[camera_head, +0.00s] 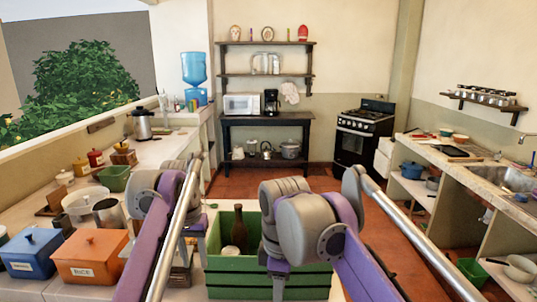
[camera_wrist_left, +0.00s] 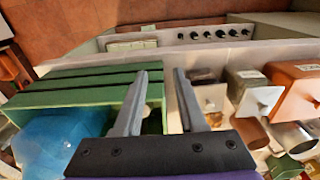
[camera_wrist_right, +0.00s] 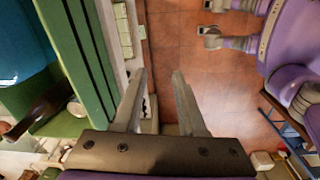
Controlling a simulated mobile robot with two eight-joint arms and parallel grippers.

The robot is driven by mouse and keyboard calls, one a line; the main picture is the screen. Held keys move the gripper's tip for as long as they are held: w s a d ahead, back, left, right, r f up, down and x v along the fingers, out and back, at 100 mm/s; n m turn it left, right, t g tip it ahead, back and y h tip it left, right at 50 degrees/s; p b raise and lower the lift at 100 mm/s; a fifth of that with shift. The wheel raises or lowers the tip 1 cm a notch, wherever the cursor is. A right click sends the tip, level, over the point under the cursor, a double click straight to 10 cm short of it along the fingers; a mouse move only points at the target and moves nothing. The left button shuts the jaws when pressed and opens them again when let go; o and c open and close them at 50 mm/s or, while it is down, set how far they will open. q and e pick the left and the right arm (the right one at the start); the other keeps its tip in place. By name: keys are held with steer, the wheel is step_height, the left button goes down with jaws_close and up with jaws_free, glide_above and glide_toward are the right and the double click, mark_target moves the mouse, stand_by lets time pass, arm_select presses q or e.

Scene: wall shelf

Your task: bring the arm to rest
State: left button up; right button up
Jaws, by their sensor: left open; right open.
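My left arm comes in from the left in the head view, with its gripper (camera_head: 188,252) low beside the left side of a green crate. In the left wrist view the left gripper (camera_wrist_left: 160,75) has its two fingers apart, with nothing held between them. The green crate (camera_wrist_left: 75,88) lies on the left of that view. My right arm is folded in front of the crate in the head view. In the right wrist view the right gripper (camera_wrist_right: 158,72) is open and empty, beside the crate (camera_wrist_right: 88,55), with tiled floor below.
The crate (camera_head: 300,282) holds a brown bottle (camera_head: 238,232) and a blue object (camera_wrist_left: 55,140). A blue box (camera_head: 32,252) and an orange box (camera_head: 92,258) stand on the left counter. The right counter (camera_head: 415,155) carries a sink. Floor between the counters is open.

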arm_select(q)
steer(key=s+f+t+p, duration=0.1)
steer(key=s+f+t, duration=0.1)
steer(key=s+f, duration=0.7)
steer(key=s+f+t, duration=0.2)
steer(key=s+f, duration=0.8)
steer(key=s, duration=0.7)
steer(key=shift+s+f+t+p, duration=0.15)
steer(key=shift+f+t+p, duration=0.15)
steer(key=shift+t+p, duration=0.1)
arm_select(e)
steer(key=s+d+f+m+t, duration=0.2)
steer(key=s+d+f+m, duration=0.5)
steer(key=f, duration=0.3)
steer(key=s+d+f+m+t, duration=0.2)
steer(key=s+d+f+m, duration=0.6)
steer(key=s+f+m, duration=0.1)
steer(key=shift+d+f+t, duration=0.3)
steer(key=shift+f+t, duration=0.1)
steer(key=shift+f, duration=0.4)
arm_select(q)
steer(key=shift+d, duration=0.1)
arm_select(e)
steer(key=shift+s, duration=0.1)
